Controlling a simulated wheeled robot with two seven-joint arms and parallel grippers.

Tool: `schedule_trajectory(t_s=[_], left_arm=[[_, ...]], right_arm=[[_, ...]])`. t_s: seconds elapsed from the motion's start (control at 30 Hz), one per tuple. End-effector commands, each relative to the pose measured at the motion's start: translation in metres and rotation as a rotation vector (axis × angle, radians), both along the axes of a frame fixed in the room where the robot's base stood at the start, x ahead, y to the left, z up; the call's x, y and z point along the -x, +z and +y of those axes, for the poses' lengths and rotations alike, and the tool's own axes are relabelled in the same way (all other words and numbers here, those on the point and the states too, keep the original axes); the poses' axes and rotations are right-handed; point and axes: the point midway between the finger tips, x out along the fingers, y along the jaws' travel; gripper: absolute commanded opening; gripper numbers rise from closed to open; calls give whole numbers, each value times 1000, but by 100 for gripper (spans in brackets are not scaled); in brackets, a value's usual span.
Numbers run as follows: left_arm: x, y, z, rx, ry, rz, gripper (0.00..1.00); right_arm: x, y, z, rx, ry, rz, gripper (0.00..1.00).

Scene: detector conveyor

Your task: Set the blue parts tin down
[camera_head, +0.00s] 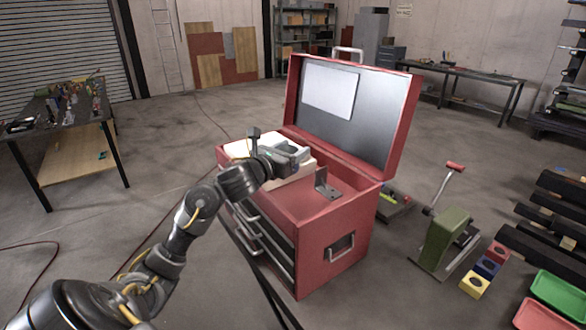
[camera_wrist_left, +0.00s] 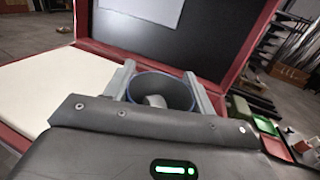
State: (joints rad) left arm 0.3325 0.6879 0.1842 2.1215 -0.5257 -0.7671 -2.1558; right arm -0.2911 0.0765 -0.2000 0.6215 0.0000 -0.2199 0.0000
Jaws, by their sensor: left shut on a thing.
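The blue parts tin (camera_wrist_left: 181,92) is a round, open-topped can with a blue rim. In the left wrist view it sits between the two fingers, with a small pale thing inside. My left gripper (camera_head: 294,154) is shut on it, above the back left part of the open red toolbox (camera_head: 330,250). In the head view the gripper mostly hides the tin, and its underside does not show, so I cannot tell whether it touches anything. My right gripper is in neither view.
A cream slab (camera_wrist_left: 45,92) lies at the toolbox's left, beneath my gripper. A grey bracket (camera_head: 325,186) stands on the red surface to its right. The raised lid (camera_head: 352,112) stands behind. A green press-like device (camera_head: 444,238) is on the floor to the right.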

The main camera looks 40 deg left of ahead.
Motion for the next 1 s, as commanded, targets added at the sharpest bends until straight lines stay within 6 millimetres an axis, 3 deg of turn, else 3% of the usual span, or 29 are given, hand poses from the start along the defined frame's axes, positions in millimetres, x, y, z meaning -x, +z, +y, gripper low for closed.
schedule_trajectory(t_s=[0.37, 0.63, 1.0], left_arm=[[-4, -14, 7, 1, -3, -1, 31], [-4, -50, 14, 4, 2, -1, 31], [-4, -53, 14, -1, 2, -2, 31]], right_arm=[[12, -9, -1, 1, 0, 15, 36], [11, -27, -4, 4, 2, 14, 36], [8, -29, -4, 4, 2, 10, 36]])
